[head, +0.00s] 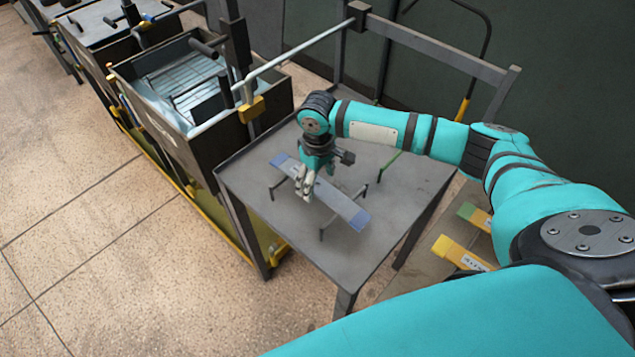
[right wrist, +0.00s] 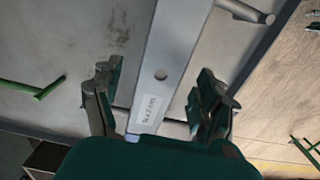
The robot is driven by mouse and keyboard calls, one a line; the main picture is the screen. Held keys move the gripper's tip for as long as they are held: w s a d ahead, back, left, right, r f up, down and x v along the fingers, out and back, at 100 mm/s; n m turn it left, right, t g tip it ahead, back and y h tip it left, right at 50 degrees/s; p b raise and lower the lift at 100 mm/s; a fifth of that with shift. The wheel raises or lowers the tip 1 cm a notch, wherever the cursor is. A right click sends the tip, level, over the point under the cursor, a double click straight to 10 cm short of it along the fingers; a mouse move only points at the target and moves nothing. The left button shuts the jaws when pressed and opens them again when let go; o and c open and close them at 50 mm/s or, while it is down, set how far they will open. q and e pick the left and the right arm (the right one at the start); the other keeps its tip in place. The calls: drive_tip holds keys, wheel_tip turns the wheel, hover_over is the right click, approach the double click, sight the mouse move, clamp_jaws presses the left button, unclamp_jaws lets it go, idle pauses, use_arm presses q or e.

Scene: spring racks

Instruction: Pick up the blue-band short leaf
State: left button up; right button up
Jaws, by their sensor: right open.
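The blue-band short leaf (head: 335,198) is a flat grey bar with blue ends. It lies across low dark supports on the grey table. My right gripper (head: 305,190) is over its middle, pointing down and covering part of it. In the right wrist view the leaf (right wrist: 172,45) runs between the two open fingers of the gripper (right wrist: 158,80), with gaps on both sides. A small hole and a white label show on the leaf. I cannot tell how far the fingertips are above or beside it. My left gripper is out of view.
The grey table (head: 385,215) has a rail at its back and a green-topped support (head: 390,165) to the right. A dark open tank (head: 190,140) stands close on the left. Yellow-ended (head: 462,252) and green-ended (head: 475,215) bars lie lower right. Floor is clear at left.

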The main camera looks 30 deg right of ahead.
drive_tip(key=shift+f, duration=0.55)
clamp_jaws()
drive_tip(key=shift+w+r, duration=0.1)
drive_tip(key=shift+r, duration=0.05)
